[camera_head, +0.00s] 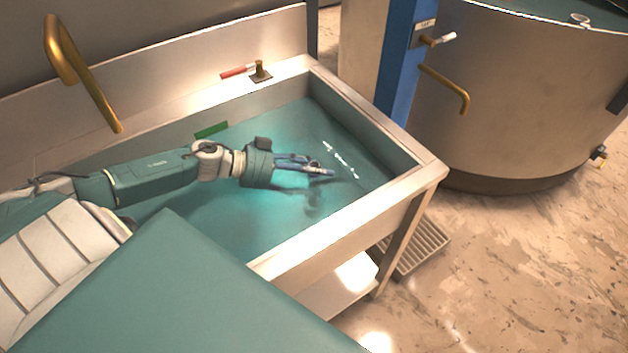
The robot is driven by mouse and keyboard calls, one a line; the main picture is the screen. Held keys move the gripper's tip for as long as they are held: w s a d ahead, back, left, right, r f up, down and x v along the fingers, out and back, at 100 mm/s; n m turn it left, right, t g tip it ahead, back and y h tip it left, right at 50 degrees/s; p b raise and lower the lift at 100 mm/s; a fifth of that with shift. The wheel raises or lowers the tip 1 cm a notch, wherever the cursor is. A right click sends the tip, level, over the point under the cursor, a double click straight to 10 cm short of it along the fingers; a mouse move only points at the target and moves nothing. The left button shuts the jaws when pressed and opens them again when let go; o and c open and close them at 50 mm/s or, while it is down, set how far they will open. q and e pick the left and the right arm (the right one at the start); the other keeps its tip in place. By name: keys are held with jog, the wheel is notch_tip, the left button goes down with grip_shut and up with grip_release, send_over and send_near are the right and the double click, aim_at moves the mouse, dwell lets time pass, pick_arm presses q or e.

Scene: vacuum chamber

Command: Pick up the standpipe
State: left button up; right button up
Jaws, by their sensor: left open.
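I cannot make out a standpipe for certain. My left gripper (318,170) reaches from the left over the sink basin (225,235), its fingers pointing right and apart. I see nothing clearly held between them. A dark patch, perhaps a shadow or reflection, shows below the fingers. A short brass fitting (260,70) on a dark square base stands on the sink's back ledge, well away from the gripper, with a red handle (237,71) beside it. My right gripper is not in view.
A bent brass spout (75,65) hangs over the sink's back left. The sink's raised metal rim (408,178) bounds the basin at right. A blue post (396,65) and a large round tank (525,100) with a brass tap stand beyond. A floor grate (423,247) lies right of the sink.

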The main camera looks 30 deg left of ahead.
pick_arm(q)
jog(key=shift+c, duration=0.3)
grip_shut()
